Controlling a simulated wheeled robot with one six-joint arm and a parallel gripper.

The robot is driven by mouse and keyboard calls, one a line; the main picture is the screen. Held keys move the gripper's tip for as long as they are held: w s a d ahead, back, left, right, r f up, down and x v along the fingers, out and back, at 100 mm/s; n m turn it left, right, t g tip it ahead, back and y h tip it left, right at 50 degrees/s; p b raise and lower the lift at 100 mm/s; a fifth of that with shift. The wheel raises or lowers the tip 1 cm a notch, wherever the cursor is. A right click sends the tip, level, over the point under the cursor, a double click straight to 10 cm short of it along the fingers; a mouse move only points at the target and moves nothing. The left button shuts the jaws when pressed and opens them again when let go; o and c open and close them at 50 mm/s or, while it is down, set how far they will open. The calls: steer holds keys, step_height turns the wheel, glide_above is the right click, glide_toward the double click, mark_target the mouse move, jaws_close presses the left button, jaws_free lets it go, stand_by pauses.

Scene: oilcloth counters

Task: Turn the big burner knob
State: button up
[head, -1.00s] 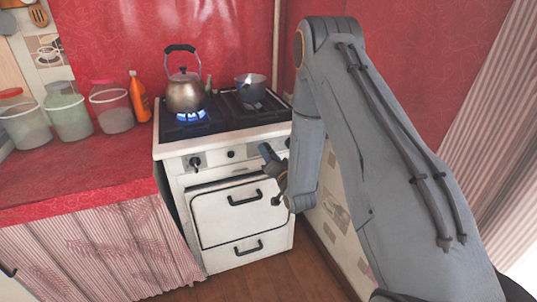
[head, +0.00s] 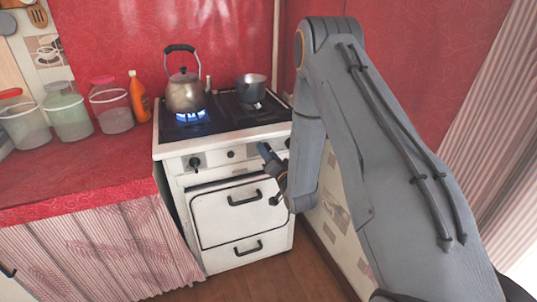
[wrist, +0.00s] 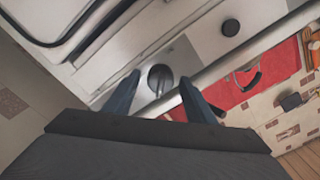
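The white stove (head: 225,143) has a row of dark knobs on its front panel. A large dark knob with a raised bar (wrist: 160,80) shows in the wrist view on a grey plate. My gripper (wrist: 159,77) is open, with one finger on each side of this knob; I cannot tell whether they touch it. In the head view my gripper (head: 268,165) is in front of the stove's right end. A smaller round knob (wrist: 230,27) is beside the large one; in the head view it is the middle knob (head: 231,154). Another knob (head: 194,162) is at the left.
A kettle (head: 185,94) stands over a lit blue flame on the left burner. A small pot (head: 251,88) is on the right burner. The oven door handle (head: 245,198) sticks out below the panel. Jars and an orange bottle (head: 139,98) stand on the red counter (head: 80,178).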

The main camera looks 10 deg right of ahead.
steer(key=n, duration=0.8)
steer(key=s+r+g+h+p, duration=0.1)
steer(key=s+r+g+p, duration=0.4)
steer(key=s, duration=1)
steer(key=s+r+g+h+p, duration=0.1)
steer(key=s+r+g+p, duration=0.4)
steer(key=s+r+g, duration=0.4)
steer(key=s+r, duration=0.2)
steer(key=s, duration=0.5)
steer(key=shift+s+d+r+h+p, duration=0.2)
steer(key=shift+d+r+h+p, duration=0.1)
steer(key=shift+d+h+p, duration=0.1)
stand_by(0.5)
